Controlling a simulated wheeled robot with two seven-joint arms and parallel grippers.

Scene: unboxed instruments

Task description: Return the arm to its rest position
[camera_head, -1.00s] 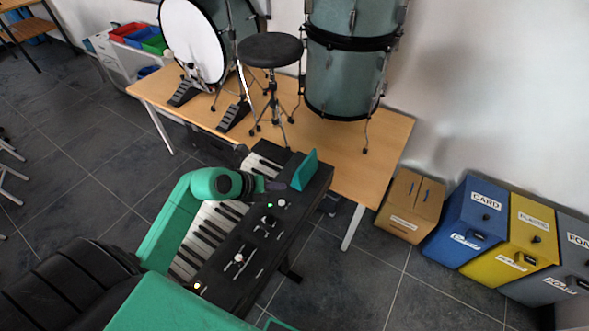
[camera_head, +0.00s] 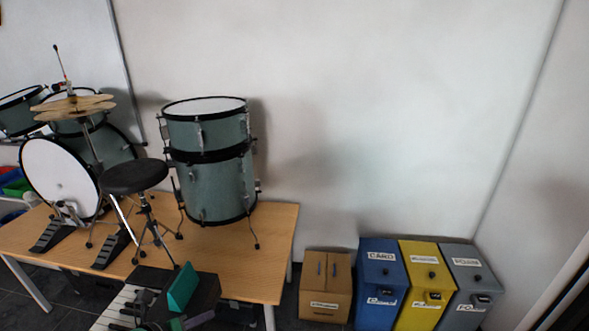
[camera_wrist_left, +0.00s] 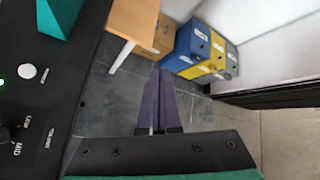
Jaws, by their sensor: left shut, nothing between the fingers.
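My left gripper (camera_head: 199,319) shows at the bottom edge of the head view, by the keyboard's far end and just below a teal wedge-shaped piece (camera_head: 183,287). Most of my left arm is out of the picture. In the left wrist view the gripper's purple fingers (camera_wrist_left: 157,100) are pressed together with nothing between them, over the grey floor beside the keyboard's edge. The black keyboard (camera_wrist_left: 50,85) fills the left of that view, with the teal piece (camera_wrist_left: 60,15) at its top. My right gripper is not in view.
A wooden table (camera_head: 270,250) bears drums (camera_head: 215,185) and a black stool (camera_head: 135,177). A cardboard box (camera_head: 325,285) and blue (camera_head: 380,285), yellow (camera_head: 425,285) and grey (camera_head: 468,285) bins stand along the wall. Tiled floor (camera_wrist_left: 115,110) is clear beside the keyboard.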

